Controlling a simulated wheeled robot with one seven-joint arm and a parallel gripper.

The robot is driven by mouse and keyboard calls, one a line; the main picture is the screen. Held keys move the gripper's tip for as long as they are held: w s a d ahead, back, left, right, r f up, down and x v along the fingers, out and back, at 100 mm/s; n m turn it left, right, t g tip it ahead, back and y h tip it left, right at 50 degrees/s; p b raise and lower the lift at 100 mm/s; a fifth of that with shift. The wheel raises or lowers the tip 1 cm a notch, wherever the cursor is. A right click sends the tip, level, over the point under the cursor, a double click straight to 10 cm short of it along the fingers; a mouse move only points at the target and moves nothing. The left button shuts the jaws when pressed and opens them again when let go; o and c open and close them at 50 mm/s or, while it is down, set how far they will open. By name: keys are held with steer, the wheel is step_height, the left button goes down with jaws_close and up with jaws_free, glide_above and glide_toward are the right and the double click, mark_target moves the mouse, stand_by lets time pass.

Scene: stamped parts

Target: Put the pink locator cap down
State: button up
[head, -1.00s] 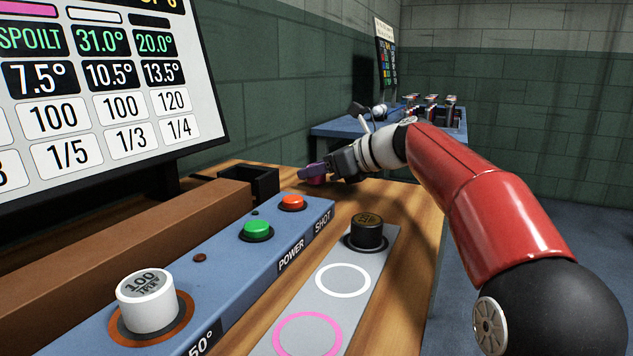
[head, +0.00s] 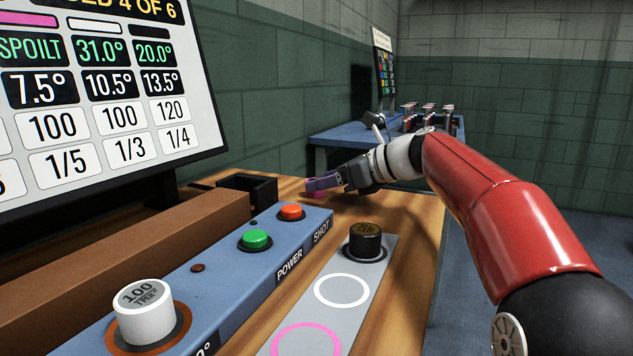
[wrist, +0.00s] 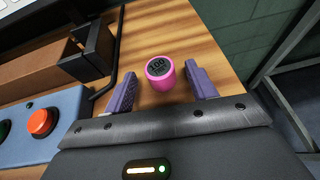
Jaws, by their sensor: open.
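The pink locator cap (wrist: 160,74) stands upright on the wooden bench top, its dark numbered face towards the wrist camera. My gripper (wrist: 163,90) is open, with one purple finger on each side of the cap and a visible gap on both sides. In the head view, my gripper (head: 322,183) is low over the far part of the bench. Only a little of the pink cap (head: 315,195) shows below the fingers there.
A grey strip (head: 305,322) has a pink ring, a white ring and a black cap (head: 365,241). Beside it is a blue panel (head: 225,292) with green and orange buttons and a white knob (head: 144,311). A black open box (head: 247,187) stands left of my gripper.

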steer(key=p+v, duration=0.1)
steer(key=v, duration=0.7)
steer(key=shift+s+d+r, duration=0.15)
steer(key=shift+d, duration=0.15)
